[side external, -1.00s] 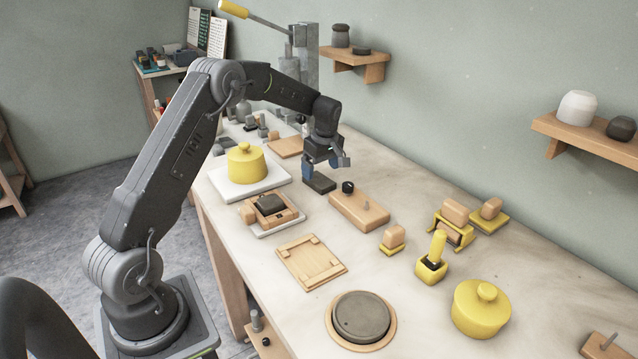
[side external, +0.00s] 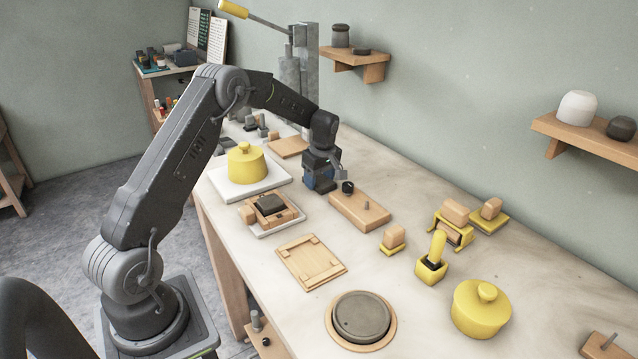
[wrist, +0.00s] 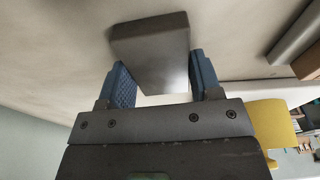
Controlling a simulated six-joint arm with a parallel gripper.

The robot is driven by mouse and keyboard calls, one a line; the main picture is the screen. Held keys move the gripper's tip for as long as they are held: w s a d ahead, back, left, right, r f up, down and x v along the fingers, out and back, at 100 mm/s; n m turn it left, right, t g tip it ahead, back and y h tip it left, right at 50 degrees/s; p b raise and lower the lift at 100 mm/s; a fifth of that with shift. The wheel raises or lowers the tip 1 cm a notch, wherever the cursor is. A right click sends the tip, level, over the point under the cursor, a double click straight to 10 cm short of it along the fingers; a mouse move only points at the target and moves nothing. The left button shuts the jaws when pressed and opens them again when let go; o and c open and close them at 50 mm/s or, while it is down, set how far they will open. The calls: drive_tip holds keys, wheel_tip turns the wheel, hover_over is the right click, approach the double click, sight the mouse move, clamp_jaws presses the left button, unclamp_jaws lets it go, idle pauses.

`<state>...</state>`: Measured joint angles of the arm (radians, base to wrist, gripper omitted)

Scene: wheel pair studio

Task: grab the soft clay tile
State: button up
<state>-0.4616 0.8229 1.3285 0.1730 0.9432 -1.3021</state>
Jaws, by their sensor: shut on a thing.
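The soft clay tile is a dark grey rectangular slab (wrist: 150,45). In the wrist view it lies between the two blue finger pads of my gripper (wrist: 160,82), which is shut on it. In the side view my gripper (side external: 320,187) is low at the table, left of the wooden block with a black knob, and it hides the tile there. I cannot tell whether the tile still touches the table.
A wooden block with a black knob and a peg (side external: 360,210) stands close to the right of my gripper. A yellow lidded pot (side external: 246,165) on a white slab (side external: 222,188) is to the left. A wooden frame with a dark piece (side external: 270,207) lies in front. Bare tabletop (side external: 400,190) lies farther right.

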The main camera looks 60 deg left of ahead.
drive_tip(key=shift+c, duration=1.2)
drive_tip(key=shift+r, duration=0.1)
